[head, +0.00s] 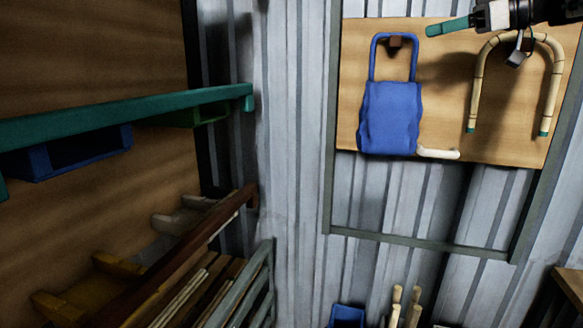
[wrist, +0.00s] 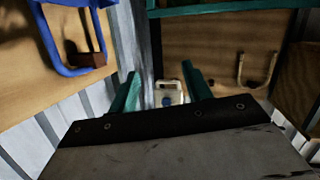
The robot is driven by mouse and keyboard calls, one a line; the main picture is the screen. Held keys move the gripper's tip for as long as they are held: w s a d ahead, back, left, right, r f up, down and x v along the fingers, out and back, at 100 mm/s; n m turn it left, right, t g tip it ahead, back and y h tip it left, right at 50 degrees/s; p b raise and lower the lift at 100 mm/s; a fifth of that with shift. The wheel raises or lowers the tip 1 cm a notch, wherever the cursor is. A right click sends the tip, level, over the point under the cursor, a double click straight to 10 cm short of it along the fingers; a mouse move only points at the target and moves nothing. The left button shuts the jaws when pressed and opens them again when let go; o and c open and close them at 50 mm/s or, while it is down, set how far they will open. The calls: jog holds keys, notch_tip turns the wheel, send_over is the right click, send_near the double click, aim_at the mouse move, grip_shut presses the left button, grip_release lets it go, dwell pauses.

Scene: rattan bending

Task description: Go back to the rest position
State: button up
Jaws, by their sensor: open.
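My gripper (head: 430,30) is at the top right in the head view, in front of the wooden wall board (head: 450,130), with one teal finger pointing left. In the wrist view, the two teal fingers of my gripper (wrist: 160,80) stand apart with nothing held between them. A pale boxy thing with a blue spot (wrist: 168,94) shows between them, farther back. A U-shaped rattan piece (head: 555,80) with teal ends hangs on the board beneath my arm, its top partly hidden.
A blue bag (head: 390,118) hangs from a peg left of the gripper; its blue handle (wrist: 50,45) shows close at left in the wrist view. A teal-edged shelf (head: 120,112) and a wooden rack (head: 190,265) stand at left. The corrugated wall (head: 295,140) between is clear.

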notch_tip(320, 180, up, 4)
jog(key=w+m+t+h, duration=0.2)
jog(key=m+t+h, duration=0.15)
jog(key=t, duration=0.45)
jog(key=s+d+f+m+g+h, duration=0.1)
jog(key=s+d+f+m+h, duration=0.35)
jog(key=f+m+h, duration=0.2)
jog(key=s+d+f+m+g+h, duration=0.1)
jog(key=s+d+f+m+h, duration=0.2)
jog(key=s+f+m+h, duration=0.35)
jog(key=s+a+f+n+g+y, duration=0.1)
jog(key=s+a+f+g, duration=0.2)
jog(key=s+f, duration=0.5)
jog(key=s+a+f+n+g+y, duration=0.1)
jog(key=s+a+f+g, duration=0.2)
jog(key=s+f, duration=0.6)
jog(key=s+a+f+n+g+y, duration=0.1)
jog(key=s+a+f+g, duration=0.3)
jog(key=s+f+g, duration=0.3)
notch_tip(320, 180, down, 4)
jog(key=shift+s+f, duration=0.25)
jog(key=shift+s, duration=0.8)
